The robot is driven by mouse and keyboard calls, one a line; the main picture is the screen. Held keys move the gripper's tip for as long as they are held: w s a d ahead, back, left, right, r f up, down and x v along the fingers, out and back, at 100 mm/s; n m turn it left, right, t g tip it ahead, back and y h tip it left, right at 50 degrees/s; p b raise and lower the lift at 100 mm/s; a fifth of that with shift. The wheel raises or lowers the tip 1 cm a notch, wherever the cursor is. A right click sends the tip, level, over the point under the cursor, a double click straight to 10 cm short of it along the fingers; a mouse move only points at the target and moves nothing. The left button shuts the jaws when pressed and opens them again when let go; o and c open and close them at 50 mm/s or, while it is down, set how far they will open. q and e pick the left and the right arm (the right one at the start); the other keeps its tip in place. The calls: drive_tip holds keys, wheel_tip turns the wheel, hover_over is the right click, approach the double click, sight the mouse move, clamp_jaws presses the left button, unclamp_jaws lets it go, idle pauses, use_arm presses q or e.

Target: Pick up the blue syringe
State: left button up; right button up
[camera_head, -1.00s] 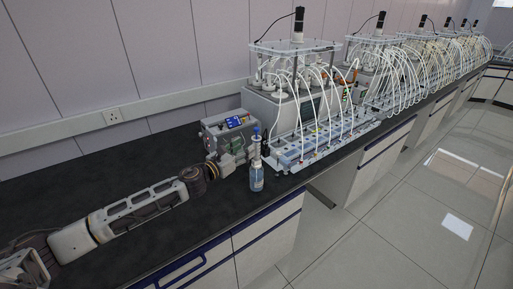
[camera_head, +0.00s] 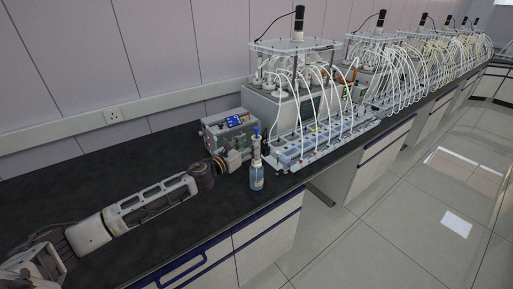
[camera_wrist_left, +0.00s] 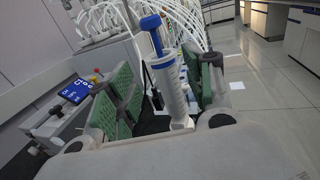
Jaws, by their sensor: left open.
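The blue syringe (camera_head: 256,146) has a blue plunger top and a pale barrel. My left gripper (camera_head: 243,151) is open. Its green-padded fingers (camera_wrist_left: 166,92) are on either side of the syringe in the wrist view; I cannot tell whether either pad touches it. My right gripper does not show.
A grey control box with a blue display (camera_head: 229,130) stands just behind the gripper. A rack with many white tubes (camera_head: 320,140) is to the right of the syringe. The dark bench top (camera_head: 120,185) is clear on the left.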

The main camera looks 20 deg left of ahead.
sight(254, 140)
use_arm(q)
drive_tip(key=shift+d+p+x, duration=0.25)
drive_tip(key=shift+p+x, duration=0.25)
drive_tip(key=shift+x, duration=1.7)
drive_tip(key=shift+r, duration=0.1)
drive_tip(key=shift+c, duration=0.4)
drive_tip(key=c, duration=0.8)
drive_tip(key=shift+r, duration=0.1)
